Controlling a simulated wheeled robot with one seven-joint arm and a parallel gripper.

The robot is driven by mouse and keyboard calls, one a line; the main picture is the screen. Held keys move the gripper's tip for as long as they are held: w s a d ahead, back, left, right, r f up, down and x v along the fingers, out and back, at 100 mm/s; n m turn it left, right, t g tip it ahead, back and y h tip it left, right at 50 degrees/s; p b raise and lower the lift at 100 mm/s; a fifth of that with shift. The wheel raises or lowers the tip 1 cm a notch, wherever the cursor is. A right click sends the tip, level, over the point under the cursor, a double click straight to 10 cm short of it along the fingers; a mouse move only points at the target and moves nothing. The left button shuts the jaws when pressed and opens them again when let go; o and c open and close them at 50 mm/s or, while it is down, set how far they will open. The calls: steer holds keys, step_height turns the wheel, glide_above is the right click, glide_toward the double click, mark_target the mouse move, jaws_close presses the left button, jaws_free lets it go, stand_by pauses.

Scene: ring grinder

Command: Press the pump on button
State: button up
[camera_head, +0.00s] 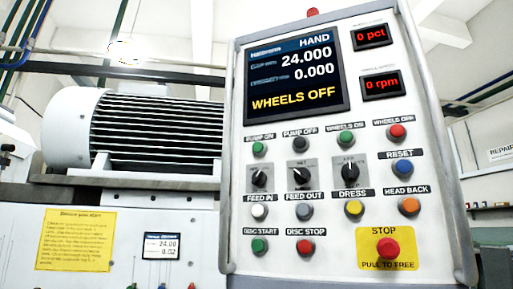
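The pump on button (259,149) is a green round button under the label PUMP ON, at the left end of the top button row on the white control panel (330,258). The dark pump off button (299,144) sits to its right. The panel screen (294,77) reads HAND, 24.000, 0.000 and WHEELS OFF. My gripper is not in view, and nothing covers the pump on button.
Close by are the green wheels on button (345,138), the red wheels off button (397,131), several rotary knobs and the red stop button (388,248). A ribbed motor (155,128) stands left of the panel. A yellow notice (76,240) hangs below it.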

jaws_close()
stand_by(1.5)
